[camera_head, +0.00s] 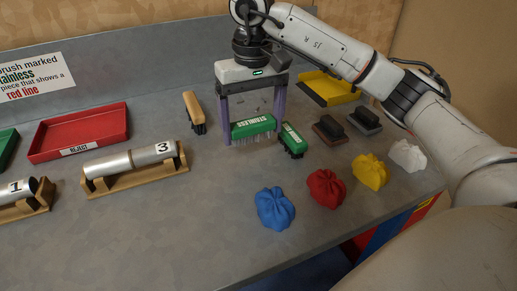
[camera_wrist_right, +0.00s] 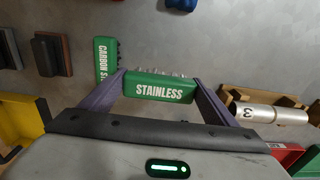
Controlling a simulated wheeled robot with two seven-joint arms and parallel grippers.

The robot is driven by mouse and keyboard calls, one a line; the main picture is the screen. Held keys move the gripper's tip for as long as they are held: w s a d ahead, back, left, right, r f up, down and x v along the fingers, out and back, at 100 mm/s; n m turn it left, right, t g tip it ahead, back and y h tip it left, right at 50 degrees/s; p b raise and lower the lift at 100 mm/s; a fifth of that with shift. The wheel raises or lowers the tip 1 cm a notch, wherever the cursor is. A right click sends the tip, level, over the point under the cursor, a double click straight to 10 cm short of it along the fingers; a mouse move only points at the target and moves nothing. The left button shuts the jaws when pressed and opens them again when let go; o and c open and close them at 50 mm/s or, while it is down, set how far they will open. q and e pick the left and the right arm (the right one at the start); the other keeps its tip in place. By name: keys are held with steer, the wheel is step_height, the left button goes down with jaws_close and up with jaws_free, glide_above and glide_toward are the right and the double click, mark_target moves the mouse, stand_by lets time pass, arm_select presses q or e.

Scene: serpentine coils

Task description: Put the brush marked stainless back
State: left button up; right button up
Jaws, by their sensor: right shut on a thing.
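The green brush marked STAINLESS (camera_head: 253,127) is between the purple fingers of my right gripper (camera_head: 252,128), bristles down. It also shows in the right wrist view (camera_wrist_right: 159,88), held across the two fingers (camera_wrist_right: 160,88), with its label readable. I cannot tell whether its bristles touch the table. A second green brush (camera_head: 293,140) lies just to its right; its label reads CARBON S… in the right wrist view (camera_wrist_right: 104,60), partly hidden by a finger. A tan wooden brush (camera_head: 195,112) is to the left. My left gripper is not in view.
A red REJECT tray (camera_head: 80,134) is at the left, with pipe 3 (camera_head: 130,160) on a wooden cradle before it. Dark blocks (camera_head: 330,130) and a yellow tray (camera_head: 330,90) are right. Blue (camera_head: 275,208), red (camera_head: 326,188), yellow (camera_head: 370,172) and white cloths (camera_head: 407,155) lie in front.

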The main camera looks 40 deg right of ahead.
mark_target(254, 140)
steer(key=shift+f, duration=2.9)
steer(key=shift+f, duration=0.15)
steer(key=o, duration=1.4)
step_height(254, 140, up, 12)
steer(key=shift+s+r+p, duration=0.15)
steer(key=shift+r+p, duration=0.05)
steer(key=shift+p, duration=0.45)
